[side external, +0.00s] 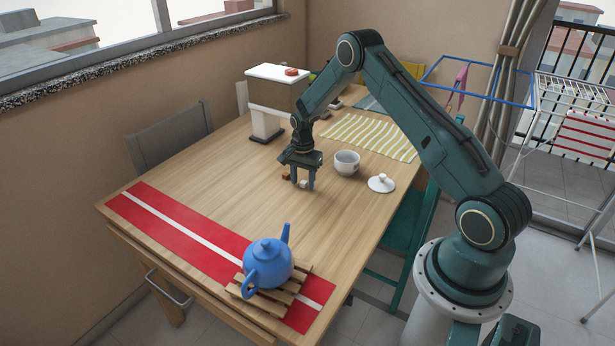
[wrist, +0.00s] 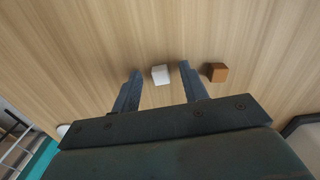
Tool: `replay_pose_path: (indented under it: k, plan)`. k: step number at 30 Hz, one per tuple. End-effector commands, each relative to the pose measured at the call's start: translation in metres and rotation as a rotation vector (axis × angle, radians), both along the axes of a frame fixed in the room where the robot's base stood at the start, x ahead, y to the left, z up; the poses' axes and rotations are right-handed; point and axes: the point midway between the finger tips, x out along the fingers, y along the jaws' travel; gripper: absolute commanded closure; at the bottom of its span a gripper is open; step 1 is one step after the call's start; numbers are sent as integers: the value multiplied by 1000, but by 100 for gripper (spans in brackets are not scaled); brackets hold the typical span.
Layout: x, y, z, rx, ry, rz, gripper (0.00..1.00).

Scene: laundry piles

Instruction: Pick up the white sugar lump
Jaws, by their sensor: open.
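The white sugar lump (wrist: 160,75) is a small white cube on the wooden table. In the wrist view it lies between the two fingertips of my gripper (wrist: 160,82), with a gap on each side. In the side view the lump (side external: 303,183) shows between the fingers of my gripper (side external: 303,184), which points down close to the table. My gripper is open and holds nothing. A brown sugar lump (wrist: 217,72) lies just outside the right finger in the wrist view; in the side view it shows at the left of the gripper (side external: 286,176).
A white bowl (side external: 346,162) and a white lid (side external: 381,183) stand to the right of my gripper. A blue teapot (side external: 267,263) sits on a wooden trivet (side external: 247,291) at the front, over a red runner (side external: 180,223). The table's left middle (side external: 210,185) is clear.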

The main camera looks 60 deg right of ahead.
Motion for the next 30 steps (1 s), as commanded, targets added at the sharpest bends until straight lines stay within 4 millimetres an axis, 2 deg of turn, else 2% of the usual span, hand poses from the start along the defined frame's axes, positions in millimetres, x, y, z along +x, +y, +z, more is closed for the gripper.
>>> replay_pose_path:
  k: [15,17,22,30]
  plan:
    - [0,0,-1,-1,-1,0,56]
    - [0,0,-1,-1,-1,0,66]
    - [0,0,-1,-1,-1,0,100]
    - [0,0,-1,-1,-1,0,100]
